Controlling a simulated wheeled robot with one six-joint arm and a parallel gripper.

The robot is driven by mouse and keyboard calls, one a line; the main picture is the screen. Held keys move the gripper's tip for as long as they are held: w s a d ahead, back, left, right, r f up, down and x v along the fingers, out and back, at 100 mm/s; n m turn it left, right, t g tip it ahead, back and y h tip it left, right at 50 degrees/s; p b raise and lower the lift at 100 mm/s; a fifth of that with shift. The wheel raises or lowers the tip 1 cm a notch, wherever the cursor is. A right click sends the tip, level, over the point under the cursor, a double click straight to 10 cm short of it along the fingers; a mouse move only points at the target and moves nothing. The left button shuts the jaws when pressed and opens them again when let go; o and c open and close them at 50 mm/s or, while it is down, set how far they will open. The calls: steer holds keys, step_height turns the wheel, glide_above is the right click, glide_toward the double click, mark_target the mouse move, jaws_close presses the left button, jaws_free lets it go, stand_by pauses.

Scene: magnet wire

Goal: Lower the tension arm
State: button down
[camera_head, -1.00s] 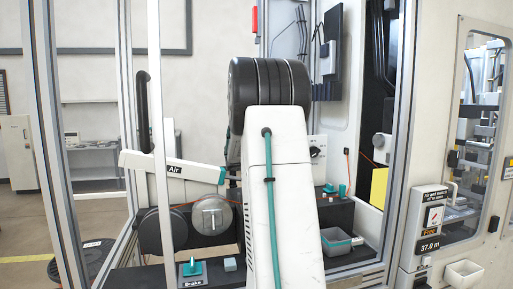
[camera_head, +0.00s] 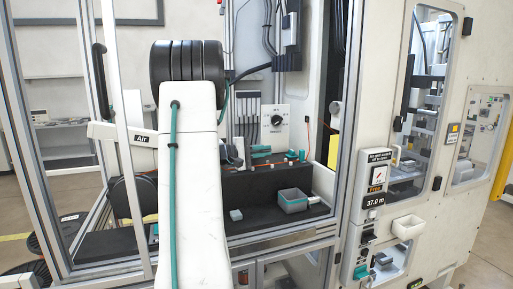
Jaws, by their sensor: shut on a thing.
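My white arm link (camera_head: 188,165) with its black joint (camera_head: 187,61) and teal cable stands large in the left middle of the head view. It covers part of the machine's work area. My gripper is not visible; the arm hides the area behind it. I cannot tell the tension arm for certain.
A dial panel (camera_head: 277,121) is on the back wall. A metal post (camera_head: 131,130) stands at left.

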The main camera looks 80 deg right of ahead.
steer(key=shift+w+f, duration=0.1)
stand_by(0.3)
steer(key=c, duration=1.5)
jaws_free()
steer(key=shift+r, duration=0.35)
step_height(320, 180, up, 3)
steer(key=shift+f, duration=0.1)
steer(key=s+a, duration=0.1)
steer(key=a, duration=0.4)
steer(key=s+a+r, duration=0.1)
steer(key=s+a, duration=0.1)
steer(key=a, duration=0.3)
steer(key=s+a, duration=0.2)
steer(key=a, duration=0.3)
steer(key=shift+s+r, duration=0.15)
steer(key=shift+r, duration=0.1)
